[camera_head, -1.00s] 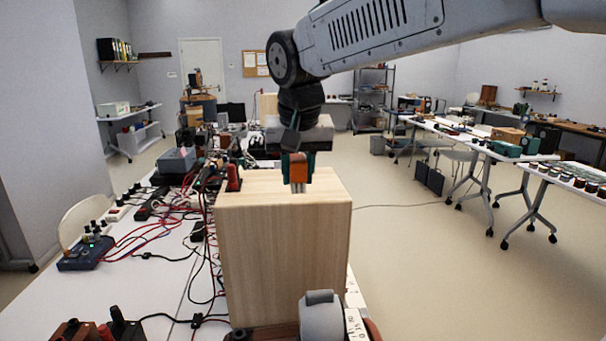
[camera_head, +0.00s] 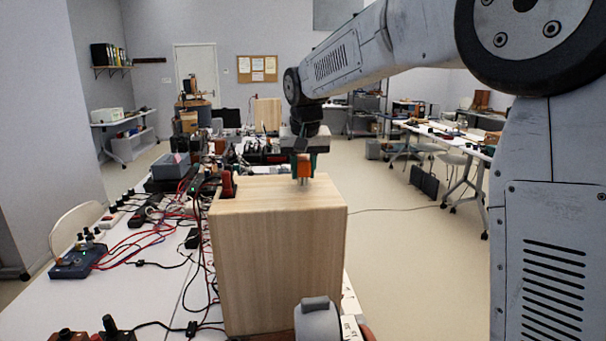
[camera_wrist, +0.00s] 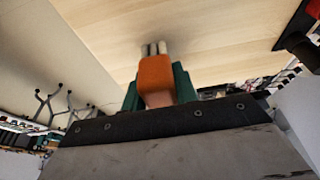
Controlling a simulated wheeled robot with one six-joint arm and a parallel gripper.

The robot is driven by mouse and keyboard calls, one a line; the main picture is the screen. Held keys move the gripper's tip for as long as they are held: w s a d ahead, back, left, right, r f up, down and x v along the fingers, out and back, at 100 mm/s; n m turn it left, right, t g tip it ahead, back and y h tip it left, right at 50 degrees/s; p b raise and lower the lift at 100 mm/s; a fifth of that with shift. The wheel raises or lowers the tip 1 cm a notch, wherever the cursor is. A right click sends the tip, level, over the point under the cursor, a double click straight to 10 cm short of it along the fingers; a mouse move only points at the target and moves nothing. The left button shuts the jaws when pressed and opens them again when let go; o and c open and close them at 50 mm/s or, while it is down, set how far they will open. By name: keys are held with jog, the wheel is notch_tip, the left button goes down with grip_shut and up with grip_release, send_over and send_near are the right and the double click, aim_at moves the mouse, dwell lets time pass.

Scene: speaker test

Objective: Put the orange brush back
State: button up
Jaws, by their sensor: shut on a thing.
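My gripper (camera_head: 304,160) is shut on the orange brush (camera_head: 305,167) above the top of a light wooden speaker box (camera_head: 278,260). In the wrist view the brush (camera_wrist: 155,78) shows its orange body between my green fingers, with pale tips pointing at the wooden surface (camera_wrist: 215,35). The tips are at or very close to the box top; I cannot tell whether they touch.
The white table (camera_head: 120,295) at left holds tangled red and black cables, a blue device (camera_head: 77,262) and a grey box (camera_head: 171,167). A red object (camera_head: 227,184) stands by the box's left edge. Open floor (camera_head: 410,260) lies to the right.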

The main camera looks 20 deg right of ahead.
jog(key=shift+f, duration=0.65)
jog(key=shift+f, duration=0.1)
jog(key=o, duration=1)
jog(key=shift+c, duration=0.2)
jog(key=d+v, duration=0.1)
jog(key=v, duration=1.1)
jog(key=s+d+f, duration=0.1)
jog(key=s+f, duration=0.5)
jog(key=s, duration=0.6)
jog(key=s+f+n+g, duration=0.1)
jog(key=s+f, duration=0.4)
jog(key=s, duration=0.7)
jog(key=s+d+f+n+g, duration=0.1)
jog(key=s+f, duration=0.5)
jog(key=s, duration=0.7)
jog(key=shift+d+f+y, duration=0.3)
